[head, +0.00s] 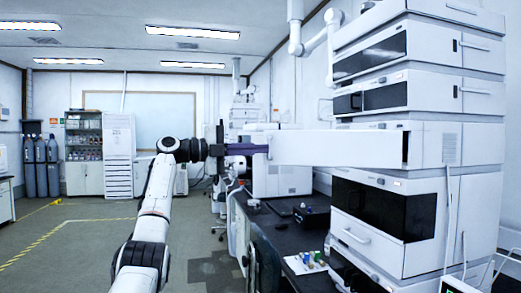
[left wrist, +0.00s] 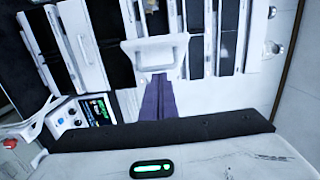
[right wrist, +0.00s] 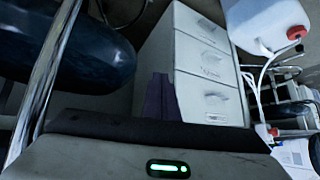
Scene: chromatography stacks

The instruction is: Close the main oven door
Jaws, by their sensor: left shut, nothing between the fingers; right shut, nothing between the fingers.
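The main oven door (head: 320,148) is a long white panel that stands wide open, sticking out to the left from the middle of the chromatography stack (head: 465,145). A dark gap shows at its right end, by the oven body. My left gripper (head: 250,149) is shut and empty, with its purple fingers at the door's free left end. In the left wrist view the fingers (left wrist: 158,98) point at a white handle-like piece (left wrist: 155,58); I cannot tell whether they touch it. My right gripper (right wrist: 160,97) shows only in its wrist view, shut and empty.
A dark bench (head: 285,228) with vials (head: 308,262) and a small black box (head: 312,215) lies below the door. In the right wrist view a white drawer cabinet (right wrist: 205,70) and a canister (right wrist: 265,22) stand near the gripper. Open floor (head: 80,255) lies left.

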